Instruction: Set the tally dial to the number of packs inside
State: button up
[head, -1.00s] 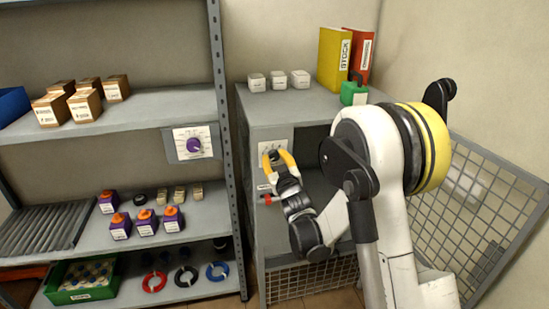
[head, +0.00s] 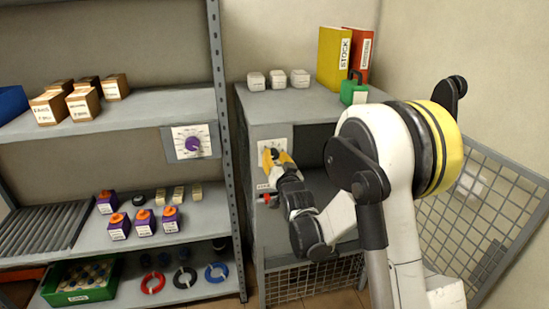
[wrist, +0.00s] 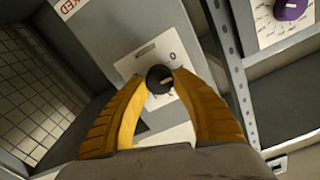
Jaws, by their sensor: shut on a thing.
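The tally dial is a small black knob (wrist: 159,78) on a white plate (wrist: 148,60) on the grey cabinet's front. My gripper (wrist: 160,82) has its two yellow fingers closed around the knob from either side. In the head view my gripper (head: 276,160) is at the plate, left of the cabinet opening, and its fingers largely cover the knob. The plate's marks are mostly hidden or too small to read, so I cannot tell the setting. The cabinet (head: 283,117) is open at the front. My arm hides much of its inside, and I can make out no packs there.
The mesh door (head: 480,205) stands open at the right. A purple dial (head: 193,144) is on the left shelf edge. Several purple packs with orange tops (head: 145,222) stand on the middle shelf. White boxes (head: 278,79), binders and a green can (head: 354,92) stand on the cabinet.

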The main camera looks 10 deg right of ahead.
jog(key=shift+m, duration=0.6)
jog(key=o, duration=1.2)
jog(key=s, duration=1.2)
